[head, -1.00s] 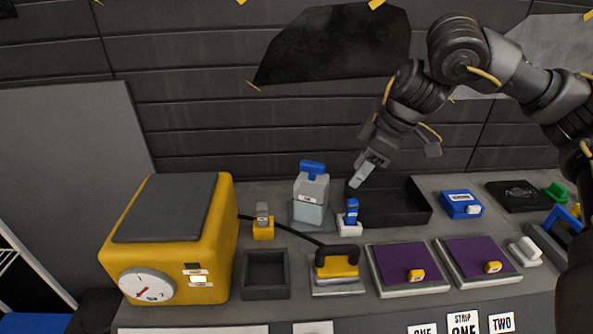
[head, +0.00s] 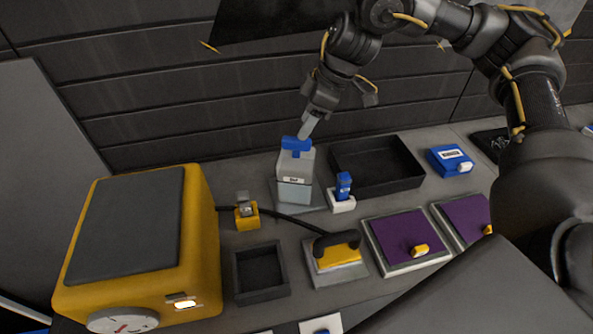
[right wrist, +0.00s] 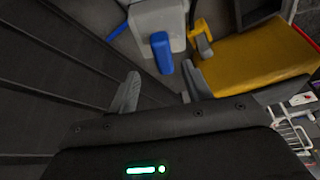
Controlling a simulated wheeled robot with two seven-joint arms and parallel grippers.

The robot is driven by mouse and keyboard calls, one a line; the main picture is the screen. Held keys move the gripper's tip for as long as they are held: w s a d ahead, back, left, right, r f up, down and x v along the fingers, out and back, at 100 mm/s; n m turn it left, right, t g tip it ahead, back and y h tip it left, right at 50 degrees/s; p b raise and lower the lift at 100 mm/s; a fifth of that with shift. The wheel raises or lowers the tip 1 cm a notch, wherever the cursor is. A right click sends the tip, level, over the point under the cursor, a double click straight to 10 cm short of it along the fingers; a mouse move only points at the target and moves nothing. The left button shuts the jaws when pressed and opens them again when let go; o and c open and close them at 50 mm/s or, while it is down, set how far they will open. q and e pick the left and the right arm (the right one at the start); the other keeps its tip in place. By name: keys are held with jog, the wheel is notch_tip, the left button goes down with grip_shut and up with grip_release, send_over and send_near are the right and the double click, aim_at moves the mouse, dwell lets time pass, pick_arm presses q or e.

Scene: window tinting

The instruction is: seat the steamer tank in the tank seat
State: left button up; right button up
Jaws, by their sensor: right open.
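The grey tank with a blue handle on top (head: 294,180) stands upright on a flat grey plate at the back middle of the bench. Its blue handle also shows in the right wrist view (right wrist: 161,52). My right gripper (head: 307,126) is above the tank, close to the handle. In the right wrist view my right gripper (right wrist: 161,86) is open, with the handle just beyond and between its fingertips. An open dark square holder (head: 262,272), which looks like the tank seat, is empty in front. My left gripper is out of view.
A yellow steamer box (head: 140,240) stands at the left, its black hose running to a yellow-topped pad (head: 338,252). A dark open tray (head: 385,190) and a small blue item in a white holder (head: 343,190) are right of the tank. Purple panels (head: 408,235) lie in front.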

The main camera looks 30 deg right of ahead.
aim_at(297, 140)
jog(key=shift+w+a+f, duration=0.1)
jog(key=shift+w+f, duration=0.05)
jog(key=shift+f, duration=0.35)
jog(key=shift+a+f+p, duration=0.15)
jog(key=shift+p, duration=0.2)
jog(key=p+x, duration=0.1)
jog(key=x, duration=0.2)
jog(key=shift+a+f+p, duration=0.25)
jog(key=shift+a+p, duration=0.05)
jog(key=shift+w+a+f, duration=0.1)
jog(key=shift+a+f, duration=0.05)
jog(key=shift+f, duration=0.35)
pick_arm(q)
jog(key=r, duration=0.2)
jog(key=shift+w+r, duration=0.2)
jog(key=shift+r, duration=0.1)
pick_arm(e)
grip_shut()
